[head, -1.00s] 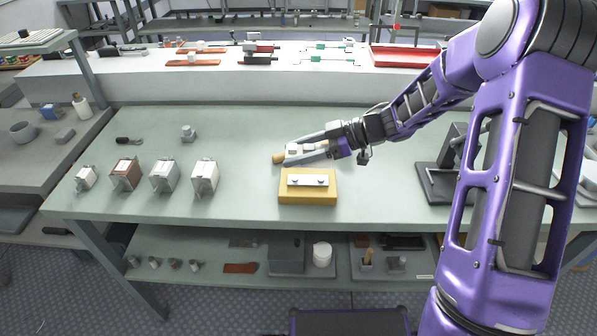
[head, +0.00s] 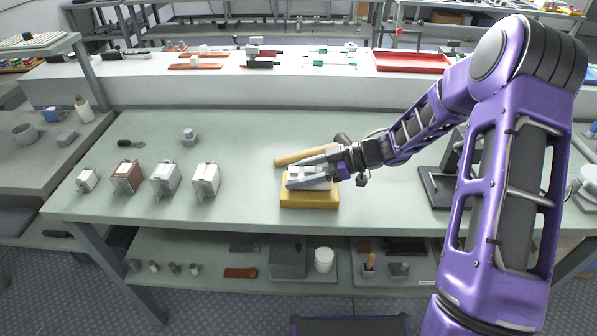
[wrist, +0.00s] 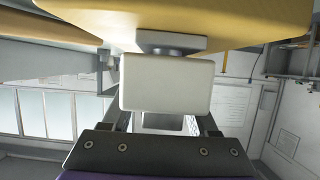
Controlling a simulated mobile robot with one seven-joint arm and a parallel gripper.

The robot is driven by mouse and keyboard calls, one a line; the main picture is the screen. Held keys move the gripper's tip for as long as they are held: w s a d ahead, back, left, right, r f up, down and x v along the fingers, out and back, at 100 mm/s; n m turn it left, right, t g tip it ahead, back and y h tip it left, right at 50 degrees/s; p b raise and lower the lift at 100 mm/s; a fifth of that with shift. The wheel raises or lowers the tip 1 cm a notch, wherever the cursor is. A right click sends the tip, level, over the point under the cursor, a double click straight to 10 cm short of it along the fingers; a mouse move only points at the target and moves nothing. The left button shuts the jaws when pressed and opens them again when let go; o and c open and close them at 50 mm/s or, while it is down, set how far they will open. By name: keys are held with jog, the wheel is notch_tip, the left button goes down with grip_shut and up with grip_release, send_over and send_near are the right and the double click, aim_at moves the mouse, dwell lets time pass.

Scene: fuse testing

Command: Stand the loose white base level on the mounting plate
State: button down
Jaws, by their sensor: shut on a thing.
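The loose white base (head: 308,171) is between the fingers of my gripper (head: 312,177), over the yellow block (head: 310,201). In the wrist view the white base (wrist: 165,85) fills the space between the fingers, with a grey piece (wrist: 170,43) against its upper edge. The mounting plate, a white strip with bolts on the yellow block, is now mostly hidden by my gripper and the base. I cannot tell whether the base touches the plate or is level.
A wooden rod (head: 300,157) lies just behind my gripper. Several white and brown fuse-like units, such as this one (head: 205,181), stand at the left. A dark stand (head: 437,186) is at the right. The table between the units and the yellow block is clear.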

jog(key=shift+c, duration=0.8)
grip_release()
jog(key=shift+r, duration=0.15)
jog(key=shift+r, duration=0.35)
jog(key=p+v, duration=0.1)
jog(key=v, duration=1.1)
